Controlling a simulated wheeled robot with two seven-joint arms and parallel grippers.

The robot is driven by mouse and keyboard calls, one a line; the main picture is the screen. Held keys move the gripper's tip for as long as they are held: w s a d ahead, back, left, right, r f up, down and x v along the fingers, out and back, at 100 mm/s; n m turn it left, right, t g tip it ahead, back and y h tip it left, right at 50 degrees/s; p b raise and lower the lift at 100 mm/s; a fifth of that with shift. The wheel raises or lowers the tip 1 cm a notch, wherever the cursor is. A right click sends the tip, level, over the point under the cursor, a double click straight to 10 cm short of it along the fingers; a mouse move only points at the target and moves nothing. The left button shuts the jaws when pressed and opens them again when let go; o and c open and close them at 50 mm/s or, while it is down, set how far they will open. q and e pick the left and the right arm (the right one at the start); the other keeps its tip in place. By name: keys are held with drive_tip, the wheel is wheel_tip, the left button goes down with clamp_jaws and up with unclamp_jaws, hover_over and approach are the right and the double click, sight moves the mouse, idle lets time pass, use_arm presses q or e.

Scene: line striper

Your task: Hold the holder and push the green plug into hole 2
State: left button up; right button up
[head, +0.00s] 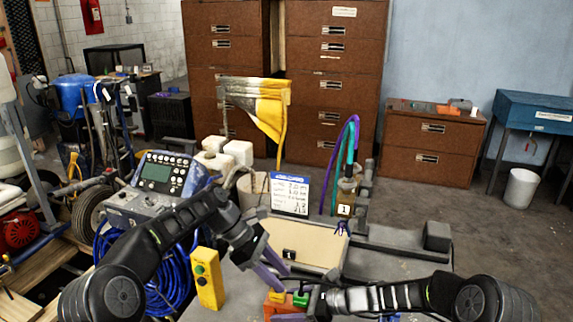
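A small green piece (301,299), which looks like the green plug, is at the tip of my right gripper (290,307), low in the head view. It sits beside an orange block (275,304); whether the gripper grips it is unclear. My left gripper (277,275) is just above and left of the orange block, its two purple fingers apart with nothing visible between them. A brown block (345,197) with a label 1 holds purple and teal hoses. A small black label (289,254) lies on the front edge of a beige panel (306,238); its number is too small to read. No hole 2 is discernible.
A yellow box (207,279) with a green button stands left of my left gripper. A control console (158,178) and coiled blue hose (165,290) are farther left. A white sign (290,193) stands behind the panel. Grey machine parts (437,236) are right. Open floor lies beyond.

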drive_tip(key=shift+o, duration=0.4)
drive_tip(key=v, duration=1.2)
drive_tip(key=shift+f, duration=0.1)
